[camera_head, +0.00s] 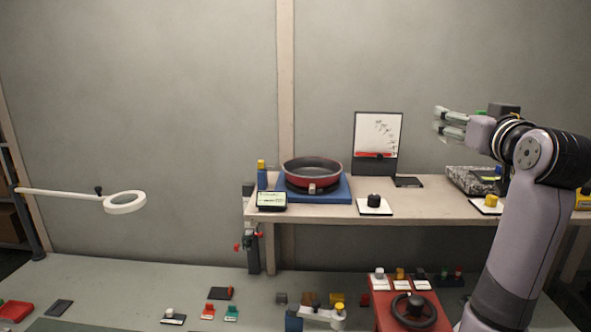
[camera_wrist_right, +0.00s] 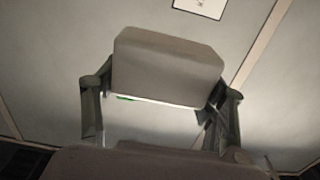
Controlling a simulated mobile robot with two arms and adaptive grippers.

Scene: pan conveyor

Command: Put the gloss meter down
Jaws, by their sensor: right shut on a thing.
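My right gripper (camera_head: 442,121) is raised above the right part of the bench, its fingers pointing left in the head view. In the right wrist view the gripper (camera_wrist_right: 163,92) is shut on a grey, round-cornered block, which appears to be the gloss meter (camera_wrist_right: 168,66). A thin green mark and a pale edge show at its lower side. The block is clear of any surface. My left gripper is not in view.
The raised bench (camera_head: 440,208) carries a red pan (camera_head: 312,172) on a blue stand, a black knob on a white plate (camera_head: 374,205), an upright board (camera_head: 378,140) and a speckled slab (camera_head: 470,180). Bare bench top shows between them. A ring magnifier (camera_head: 125,202) stands out at left.

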